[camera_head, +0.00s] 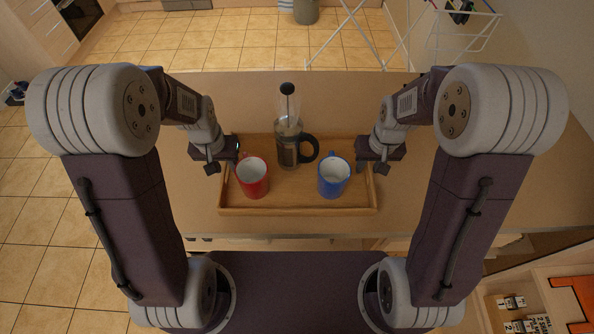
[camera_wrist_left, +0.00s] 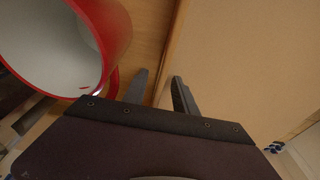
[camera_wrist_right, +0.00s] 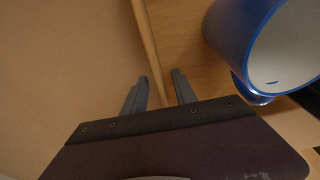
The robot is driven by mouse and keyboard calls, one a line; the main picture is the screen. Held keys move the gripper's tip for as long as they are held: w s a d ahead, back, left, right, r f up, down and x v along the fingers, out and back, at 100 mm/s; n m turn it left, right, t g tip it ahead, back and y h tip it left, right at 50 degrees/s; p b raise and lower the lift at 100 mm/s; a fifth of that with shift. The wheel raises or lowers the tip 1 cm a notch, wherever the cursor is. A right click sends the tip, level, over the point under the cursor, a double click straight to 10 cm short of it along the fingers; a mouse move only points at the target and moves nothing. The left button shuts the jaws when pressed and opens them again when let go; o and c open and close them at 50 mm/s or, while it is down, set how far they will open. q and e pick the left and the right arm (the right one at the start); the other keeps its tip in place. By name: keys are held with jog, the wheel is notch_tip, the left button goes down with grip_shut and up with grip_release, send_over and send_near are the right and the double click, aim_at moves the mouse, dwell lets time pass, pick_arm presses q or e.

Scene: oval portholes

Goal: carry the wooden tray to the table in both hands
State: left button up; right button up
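The wooden tray (camera_head: 300,211) lies on a light brown surface, with a red mug (camera_head: 252,177), a blue mug (camera_head: 333,178) and a French press (camera_head: 289,143) standing in it. My left gripper (camera_head: 213,168) is at the tray's left end. In the left wrist view its fingers (camera_wrist_left: 160,90) are apart, with the tray wall running between them and a gap showing. My right gripper (camera_head: 379,167) is at the right end. In the right wrist view its fingers (camera_wrist_right: 157,90) are also apart on either side of the tray wall. The contact depth is hidden.
The surface (camera_head: 480,190) is bare to the right of the tray. A white drying rack (camera_head: 465,30) and a grey bin (camera_head: 305,11) stand beyond it on the tiled floor. A shelf with small boxes (camera_head: 520,315) is at the lower right.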

pick_arm(q)
grip_shut()
pick_arm(e)
grip_shut()
pick_arm(q)
jog(key=shift+r, duration=0.1)
pick_arm(e)
jog(key=shift+r, duration=0.1)
dwell(0.9)
